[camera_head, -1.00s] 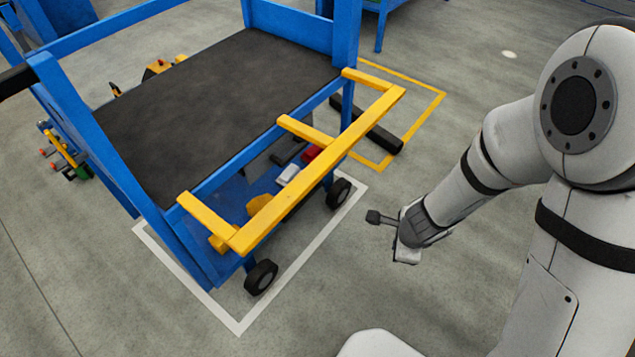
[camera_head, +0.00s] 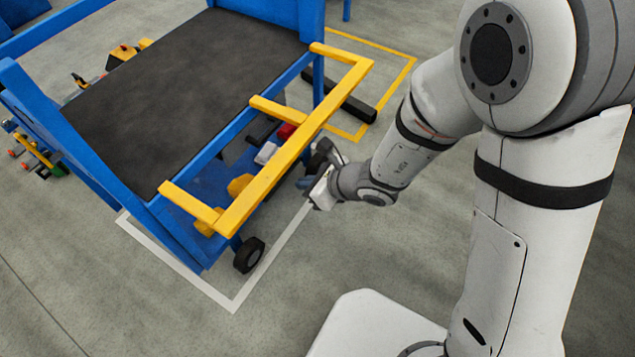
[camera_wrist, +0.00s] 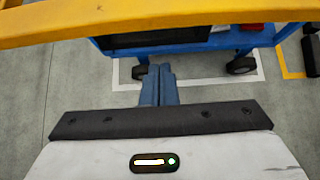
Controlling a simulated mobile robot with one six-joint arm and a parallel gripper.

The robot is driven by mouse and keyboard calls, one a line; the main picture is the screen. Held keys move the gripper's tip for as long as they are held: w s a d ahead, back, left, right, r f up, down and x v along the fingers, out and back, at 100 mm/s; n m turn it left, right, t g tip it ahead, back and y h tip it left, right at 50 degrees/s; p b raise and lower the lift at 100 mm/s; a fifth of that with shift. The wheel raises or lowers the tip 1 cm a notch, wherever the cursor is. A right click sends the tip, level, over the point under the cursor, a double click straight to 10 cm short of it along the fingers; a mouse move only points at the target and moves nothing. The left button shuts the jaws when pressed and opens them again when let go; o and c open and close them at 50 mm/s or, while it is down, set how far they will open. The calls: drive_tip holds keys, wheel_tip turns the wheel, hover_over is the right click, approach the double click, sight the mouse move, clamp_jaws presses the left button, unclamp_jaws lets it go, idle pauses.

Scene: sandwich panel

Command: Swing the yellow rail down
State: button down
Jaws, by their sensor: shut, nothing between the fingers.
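The yellow rail (camera_head: 285,172) is a long bar with arms running back to the blue cart (camera_head: 208,128). It stands out level from the cart's near side, at about the height of the dark top. In the wrist view the rail (camera_wrist: 160,18) crosses the top of the picture, beyond and above my fingers. My gripper (camera_head: 322,158) is beside the rail's outer edge, near its middle in the picture. Its fingers (camera_wrist: 160,84) are together and empty in the wrist view. I see no contact with the rail. The fingertips are partly hard to make out in the head view.
The cart's lower shelf (camera_head: 205,185) holds a red, a white and a yellow item. A black wheel (camera_head: 249,255) stands inside a white floor outline (camera_head: 232,306). A black bar (camera_head: 350,102) lies near a yellow floor outline (camera_head: 405,72). The floor in front is clear.

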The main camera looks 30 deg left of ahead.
drive_tip(key=a, duration=0.3)
drive_tip(key=shift+r, duration=0.35)
drive_tip(key=shift+w+r+p, duration=0.1)
drive_tip(key=shift+r+p, duration=0.2)
drive_tip(key=shift+r, duration=0.35)
drive_tip(key=shift+a, duration=0.1)
